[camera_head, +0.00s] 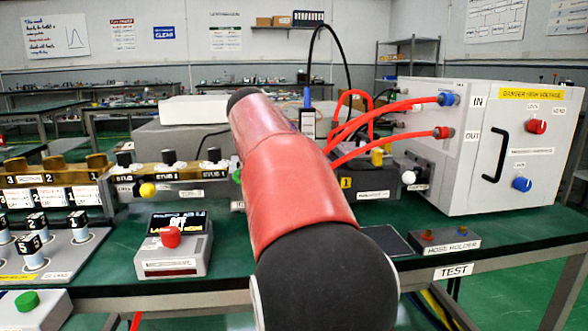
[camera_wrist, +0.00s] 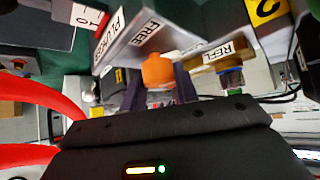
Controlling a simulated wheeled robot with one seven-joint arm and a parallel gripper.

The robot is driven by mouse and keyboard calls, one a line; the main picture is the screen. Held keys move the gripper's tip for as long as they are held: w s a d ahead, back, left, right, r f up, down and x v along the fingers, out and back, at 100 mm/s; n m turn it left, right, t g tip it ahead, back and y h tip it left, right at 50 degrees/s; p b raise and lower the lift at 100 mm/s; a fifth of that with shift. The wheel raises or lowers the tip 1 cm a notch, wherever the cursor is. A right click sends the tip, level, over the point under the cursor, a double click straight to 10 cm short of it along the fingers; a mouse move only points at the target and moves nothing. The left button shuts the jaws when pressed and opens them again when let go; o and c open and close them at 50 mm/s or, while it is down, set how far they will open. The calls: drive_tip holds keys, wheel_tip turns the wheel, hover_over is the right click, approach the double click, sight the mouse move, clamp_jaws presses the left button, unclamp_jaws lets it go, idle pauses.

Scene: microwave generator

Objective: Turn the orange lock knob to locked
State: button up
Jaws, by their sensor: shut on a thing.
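The orange lock knob (camera_wrist: 158,70) shows in the wrist view, near a plate (camera_wrist: 128,48) with a label reading FREE. My gripper (camera_wrist: 159,88) has its two dark fingers on either side of the knob and is shut on it. The fingers hide parts of the knob's sides. In the head view my own red and black arm covers the middle of the bench, so the knob and the gripper are hidden there.
A white high-voltage cabinet (camera_head: 487,150) with red hoses (camera_head: 385,115) stands at the right. A control box with a red button (camera_head: 170,237) sits left of my arm. In the wrist view a brass piece labelled REFL (camera_wrist: 210,58) is close beside the knob.

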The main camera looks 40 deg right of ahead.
drive_tip(key=shift+m+g, duration=0.4)
drive_tip(key=shift+m, duration=0.1)
drive_tip(key=o, duration=1)
drive_tip(key=v, duration=0.8)
drive_tip(key=shift+f, duration=0.1)
drive_tip(key=shift+a, duration=0.1)
